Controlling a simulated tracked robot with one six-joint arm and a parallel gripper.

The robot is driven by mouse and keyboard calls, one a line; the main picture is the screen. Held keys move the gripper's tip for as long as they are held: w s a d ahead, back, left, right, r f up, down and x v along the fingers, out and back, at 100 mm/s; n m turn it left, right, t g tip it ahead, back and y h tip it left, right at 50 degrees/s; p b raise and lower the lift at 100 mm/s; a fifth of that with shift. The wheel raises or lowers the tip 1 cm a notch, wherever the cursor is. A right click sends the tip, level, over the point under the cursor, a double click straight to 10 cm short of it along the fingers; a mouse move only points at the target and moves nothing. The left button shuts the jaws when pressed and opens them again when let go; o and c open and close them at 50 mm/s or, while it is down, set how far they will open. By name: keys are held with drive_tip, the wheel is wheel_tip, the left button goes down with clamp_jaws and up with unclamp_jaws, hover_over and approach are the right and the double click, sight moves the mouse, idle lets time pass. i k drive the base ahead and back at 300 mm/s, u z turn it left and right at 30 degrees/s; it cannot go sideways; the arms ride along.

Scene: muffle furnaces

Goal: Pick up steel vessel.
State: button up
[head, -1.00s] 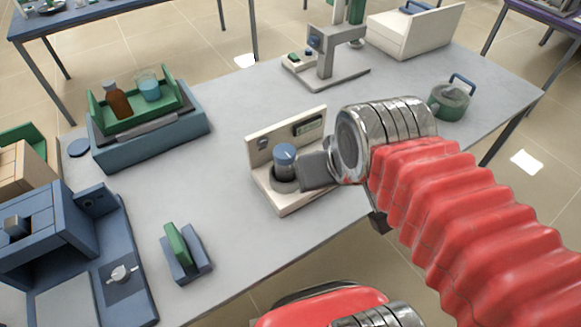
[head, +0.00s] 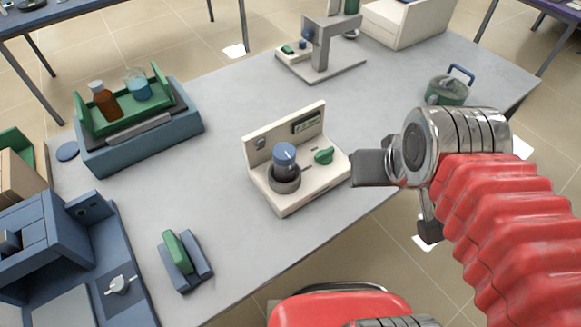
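No thing in view is clearly marked as the steel vessel. The nearest candidate is a blue-capped cylinder (head: 284,157), standing upright in a dark grey round seat on a cream stand (head: 318,187) near the table's front edge. A green-grey pot with a blue handle (head: 446,92) stands farther back at the right. My gripper (head: 372,168) is just right of the cream stand in the picture, apart from the capped cylinder. One dark jaw points left; its opening is not clear, and nothing shows held.
A blue tray box (head: 140,145) holds a green rack with a brown bottle and a blue beaker. A blue furnace-like unit (head: 60,235) stands at the left. A green-and-blue holder (head: 185,262) is at the front. A grey press-like stand (head: 325,55) is behind. The tabletop between is clear.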

sight(283, 174)
drive_tip(key=k, duration=1.65)
drive_tip(key=u, duration=1)
drive_tip(key=i, duration=1)
